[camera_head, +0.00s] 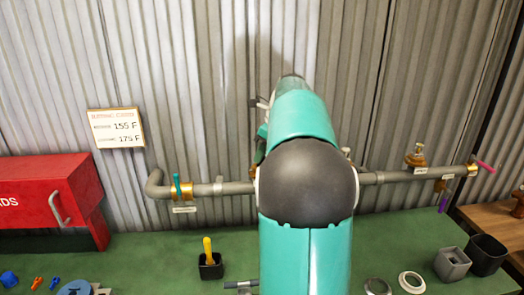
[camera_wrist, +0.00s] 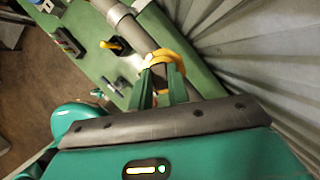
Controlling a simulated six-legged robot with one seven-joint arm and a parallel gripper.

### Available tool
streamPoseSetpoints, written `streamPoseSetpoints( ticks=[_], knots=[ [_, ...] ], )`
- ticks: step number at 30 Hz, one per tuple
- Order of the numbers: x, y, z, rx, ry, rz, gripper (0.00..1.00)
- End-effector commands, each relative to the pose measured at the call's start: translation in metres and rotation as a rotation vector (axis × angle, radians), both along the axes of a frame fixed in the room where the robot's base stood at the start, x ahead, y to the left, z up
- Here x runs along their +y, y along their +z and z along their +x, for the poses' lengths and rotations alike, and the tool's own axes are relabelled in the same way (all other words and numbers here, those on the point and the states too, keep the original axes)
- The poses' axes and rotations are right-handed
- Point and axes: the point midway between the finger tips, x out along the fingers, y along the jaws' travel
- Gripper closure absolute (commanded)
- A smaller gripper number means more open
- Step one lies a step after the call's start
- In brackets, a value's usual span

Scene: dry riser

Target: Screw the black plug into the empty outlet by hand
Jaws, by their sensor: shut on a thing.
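A grey pipe (camera_head: 233,188) runs along the corrugated wall above the green bench. In the wrist view my gripper (camera_wrist: 163,72) is at a brass fitting (camera_wrist: 177,57) on the pipe (camera_wrist: 128,22). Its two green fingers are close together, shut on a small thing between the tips. The fingers mostly hide that thing, and I cannot make out whether it is the black plug. I cannot see the opening of the empty outlet. In the head view my own arm covers the gripper and the middle of the pipe.
The pipe carries a brass fitting with a teal handle (camera_head: 177,186) at left and a brass valve (camera_head: 415,158) at right. A red box (camera_head: 45,195) stands at left. A black holder (camera_head: 211,270), grey box (camera_head: 452,264), black cup (camera_head: 487,255) and rings stand on the bench (camera_head: 150,255).

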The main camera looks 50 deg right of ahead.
Motion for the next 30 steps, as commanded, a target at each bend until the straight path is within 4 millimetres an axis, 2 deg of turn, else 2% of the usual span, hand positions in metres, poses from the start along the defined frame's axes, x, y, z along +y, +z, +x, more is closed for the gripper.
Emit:
streamPoseSetpoints(
  ticks=[14, 24, 30],
  knots=[
    [0.0005, -0.0084, 0.0, 0.0, -0.013, 0.0, 1.0],
    [0.0037, -0.0081, 0.0003, -0.001, -0.391, -0.001, 1.0],
    [0.0028, -0.0079, -0.0001, -0.002, -0.503, -0.001, 1.0]
  ],
)
